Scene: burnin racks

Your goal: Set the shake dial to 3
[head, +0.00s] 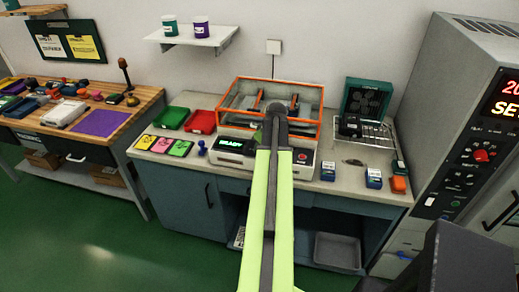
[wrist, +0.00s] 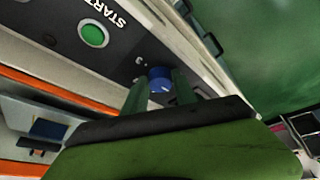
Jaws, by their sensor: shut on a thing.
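A blue dial (wrist: 160,79) with a small white mark sits on the dark front panel of a shaker-like machine. In the wrist view my gripper (wrist: 160,88) has its two green fingers on either side of the dial, shut on it. The scale numbers around the dial cannot be read. The machine (head: 309,158), with an orange-framed top (head: 253,81), stands on the bench in the head view. Its display (head: 232,145) reads READY in green. My arm covers the middle of its front, so the dial and my fingertips are hidden there.
A green START button (wrist: 93,33) is on the same panel. Green and red trays (head: 201,121) and coloured cards (head: 162,145) lie left of the machine. A tall oven-like cabinet (head: 445,100) stands at far right.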

